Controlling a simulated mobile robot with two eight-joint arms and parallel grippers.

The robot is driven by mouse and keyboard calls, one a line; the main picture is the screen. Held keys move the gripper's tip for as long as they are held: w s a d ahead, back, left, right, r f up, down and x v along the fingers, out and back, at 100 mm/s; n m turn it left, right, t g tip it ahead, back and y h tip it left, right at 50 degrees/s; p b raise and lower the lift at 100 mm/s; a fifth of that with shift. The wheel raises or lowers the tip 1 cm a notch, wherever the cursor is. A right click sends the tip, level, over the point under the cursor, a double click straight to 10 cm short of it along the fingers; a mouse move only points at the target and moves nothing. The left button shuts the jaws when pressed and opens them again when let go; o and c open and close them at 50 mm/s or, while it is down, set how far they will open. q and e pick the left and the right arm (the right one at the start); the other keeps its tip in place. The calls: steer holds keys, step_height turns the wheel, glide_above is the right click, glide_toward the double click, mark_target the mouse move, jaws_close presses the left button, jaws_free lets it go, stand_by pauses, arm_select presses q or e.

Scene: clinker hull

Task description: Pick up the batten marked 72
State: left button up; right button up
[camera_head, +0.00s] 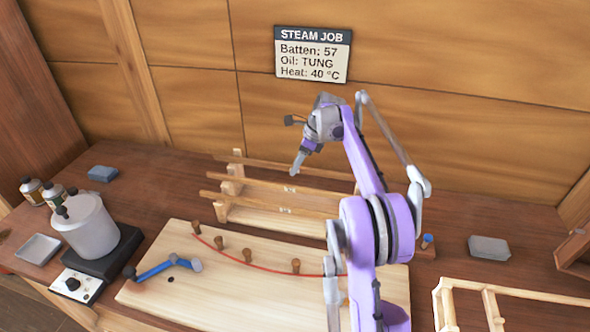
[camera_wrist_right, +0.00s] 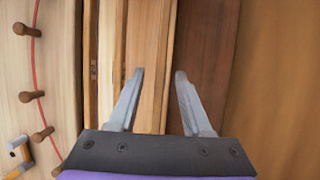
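Several long pale battens lie in a wooden rack (camera_head: 223,211). The upper batten (camera_head: 240,160), the middle batten (camera_head: 250,192) and the front batten (camera_head: 255,211) run left to right. Small labels show on the middle and front ones, but I cannot read them, so I cannot tell which is marked 72. My right gripper (camera_head: 297,168) points down above the rack's back part. In the right wrist view it (camera_wrist_right: 160,76) is open and empty, its fingers apart over the rearmost batten (camera_wrist_right: 158,50) and the dark bench beside it. My left gripper is not in view.
A pale board (camera_head: 200,300) with pegs, a red line and a blue clamp-like tool (camera_head: 155,271) lies in front of the rack. A pot (camera_head: 92,228) stands left. A grey block (camera_head: 489,248) lies right.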

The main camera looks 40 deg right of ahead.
jaws_close()
steer(key=shift+r, duration=0.15)
